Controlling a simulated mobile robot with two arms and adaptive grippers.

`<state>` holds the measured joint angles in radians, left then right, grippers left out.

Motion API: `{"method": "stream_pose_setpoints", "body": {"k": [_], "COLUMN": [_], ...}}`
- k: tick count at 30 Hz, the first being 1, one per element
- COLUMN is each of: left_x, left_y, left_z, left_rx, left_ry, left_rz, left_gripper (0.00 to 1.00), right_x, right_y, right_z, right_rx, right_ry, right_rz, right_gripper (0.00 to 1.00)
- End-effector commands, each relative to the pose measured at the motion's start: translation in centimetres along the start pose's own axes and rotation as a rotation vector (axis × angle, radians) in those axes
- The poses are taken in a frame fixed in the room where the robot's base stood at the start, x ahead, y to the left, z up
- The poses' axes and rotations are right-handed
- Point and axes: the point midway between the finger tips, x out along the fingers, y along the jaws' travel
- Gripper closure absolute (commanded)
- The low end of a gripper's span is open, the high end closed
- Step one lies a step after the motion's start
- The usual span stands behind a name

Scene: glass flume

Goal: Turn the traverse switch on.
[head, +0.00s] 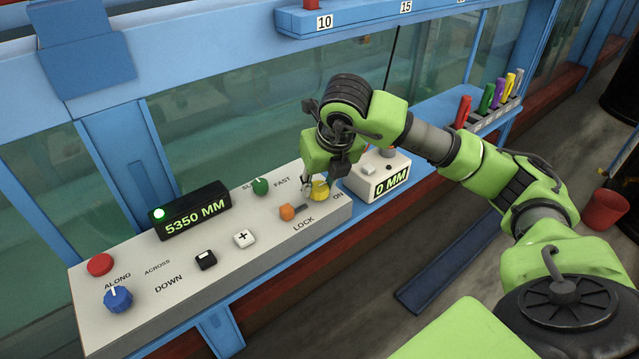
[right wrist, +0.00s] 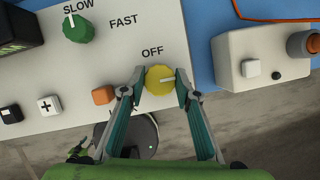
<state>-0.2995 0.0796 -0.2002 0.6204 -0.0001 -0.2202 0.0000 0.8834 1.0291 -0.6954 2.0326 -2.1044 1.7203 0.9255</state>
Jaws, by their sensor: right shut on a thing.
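The grey control panel (head: 200,275) has a yellow knob (head: 320,189) at its right end, with "ON" printed to its right in the head view. The right wrist view shows the knob (right wrist: 160,80) with "OFF" printed above it and its white pointer mark pointing right. My right gripper (right wrist: 160,88) is shut on the knob, one finger on each side; in the head view the gripper (head: 325,178) partly covers it. Part of what looks like my left gripper (right wrist: 82,152) shows small at the lower left of the right wrist view; its jaws are unclear.
A white box reading 0 MM (head: 380,175) stands close on the right. A black display (head: 190,210) reads 5350 MM. Glass walls rise behind.

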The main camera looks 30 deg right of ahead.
Motion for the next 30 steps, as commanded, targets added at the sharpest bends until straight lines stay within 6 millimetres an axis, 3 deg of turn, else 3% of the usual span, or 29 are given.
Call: {"method": "stream_pose_setpoints", "body": {"k": [7, 8, 9, 10, 22, 26, 30], "left_x": [0.0, 0.0, 0.0, 0.0, 0.0, 0.0, 0.0], "left_y": [0.0, 0.0, 0.0, 0.0, -0.1, -0.1, -0.1], "left_z": [0.0, 0.0, 0.0, 0.0, 0.3, 0.2, 0.1], "left_rx": [0.000, 0.000, 0.000, 0.000, -0.001, 0.000, 0.000], "left_ry": [0.000, 0.000, 0.000, -0.001, -0.003, -0.002, -0.002], "left_rz": [0.000, 0.000, 0.000, 0.000, -0.001, -0.001, -0.001], "left_gripper": [0.67, 0.67, 0.67, 0.67, 0.67, 0.67, 0.67], "right_x": [-0.1, -0.1, 0.0, 0.0, -0.5, -2.4, -5.4], "right_y": [-0.1, -0.1, -0.1, -0.1, 0.0, 0.0, 0.0], "right_z": [0.1, 0.1, 0.1, 0.1, 0.1, 0.1, 0.2], "right_rx": [0.003, 0.003, 0.003, 0.003, 0.001, 0.000, 0.000], "right_ry": [-0.002, -0.002, -0.002, -0.002, -0.001, -0.005, -0.006], "right_rz": [-0.001, -0.001, -0.001, -0.001, 0.001, 0.000, 0.000], "right_gripper": [0.92, 0.66, 0.55, 0.54, 0.54, 0.54, 0.54]}}
